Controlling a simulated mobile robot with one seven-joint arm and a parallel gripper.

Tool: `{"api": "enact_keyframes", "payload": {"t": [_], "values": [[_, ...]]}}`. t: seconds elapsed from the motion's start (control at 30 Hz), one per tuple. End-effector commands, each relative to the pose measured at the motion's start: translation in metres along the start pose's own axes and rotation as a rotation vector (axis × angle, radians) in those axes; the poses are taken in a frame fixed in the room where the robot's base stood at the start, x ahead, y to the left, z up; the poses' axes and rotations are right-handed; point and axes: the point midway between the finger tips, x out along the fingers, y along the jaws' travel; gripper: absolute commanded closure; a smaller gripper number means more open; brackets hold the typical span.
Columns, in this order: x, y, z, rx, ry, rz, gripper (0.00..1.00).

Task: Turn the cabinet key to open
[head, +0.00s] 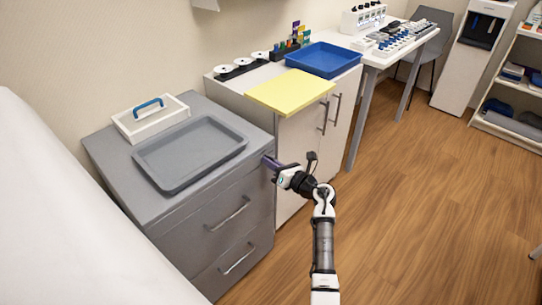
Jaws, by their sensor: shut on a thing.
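The grey cabinet (165,208) stands at the left, with drawers on its front and bar handles on the two lower ones. The drawers look closed. My gripper (269,162) is at the upper right corner of the cabinet front, just below the top edge. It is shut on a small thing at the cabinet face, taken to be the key. The dark purple fingers and their closeness to the cabinet hide the key and its lock, so the key's angle cannot be told.
A grey tray (190,176) and a white caddy with a blue handle (150,117) sit on the cabinet. Beside it, a white cupboard (299,142) carries a yellow board (290,91) and a blue tray (322,60). The wooden floor (420,200) at right is clear.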

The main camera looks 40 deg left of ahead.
Motion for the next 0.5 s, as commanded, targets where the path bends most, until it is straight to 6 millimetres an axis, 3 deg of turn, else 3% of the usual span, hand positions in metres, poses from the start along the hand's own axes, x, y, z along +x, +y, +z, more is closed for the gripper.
{"api": "enact_keyframes", "payload": {"t": [0.5], "values": [[-0.0004, 0.0023, 0.0046, 0.495, 0.001, -0.002, 1.00]]}}
